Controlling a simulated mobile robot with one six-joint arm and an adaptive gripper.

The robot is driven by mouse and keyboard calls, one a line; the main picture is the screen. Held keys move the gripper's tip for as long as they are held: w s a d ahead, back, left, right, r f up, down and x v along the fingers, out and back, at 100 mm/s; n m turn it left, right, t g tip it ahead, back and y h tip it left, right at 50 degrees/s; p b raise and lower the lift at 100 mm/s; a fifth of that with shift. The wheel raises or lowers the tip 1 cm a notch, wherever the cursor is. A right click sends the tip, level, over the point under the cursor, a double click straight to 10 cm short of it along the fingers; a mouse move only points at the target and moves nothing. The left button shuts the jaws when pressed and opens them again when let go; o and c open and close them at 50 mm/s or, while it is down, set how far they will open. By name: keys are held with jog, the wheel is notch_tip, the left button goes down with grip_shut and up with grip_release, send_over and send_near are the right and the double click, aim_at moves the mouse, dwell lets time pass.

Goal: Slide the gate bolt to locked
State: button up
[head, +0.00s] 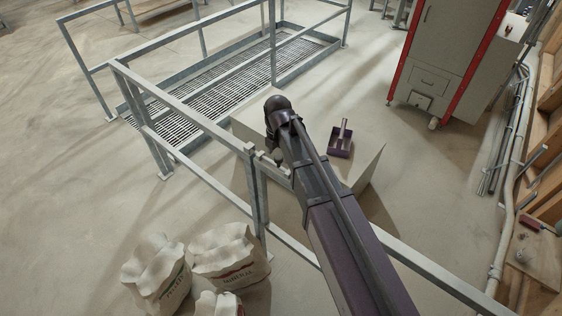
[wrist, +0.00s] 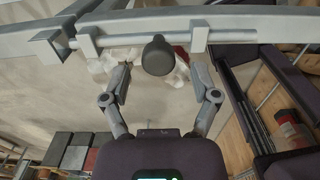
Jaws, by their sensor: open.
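The gate bolt (wrist: 135,40) is a grey rod running sideways under a rail in the wrist view, carried by two brackets, with a round black knob (wrist: 158,55) hanging from it. A square grey receiver (wrist: 48,46) sits at the rod's left end; I cannot tell whether the tip enters it. My gripper (wrist: 163,84) is open and empty. Its two fingers stand left and right of the knob, with space on both sides, and I see no contact. In the head view my gripper (head: 276,157) hangs beside the gate rail, and my arm hides most of the bolt.
Grey railings (head: 190,110) run around a floor grating (head: 220,80). A grey and red cabinet (head: 450,60) stands at the back right.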

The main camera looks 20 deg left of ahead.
jog(key=shift+f+b, duration=0.35)
jog(key=shift+f, duration=0.25)
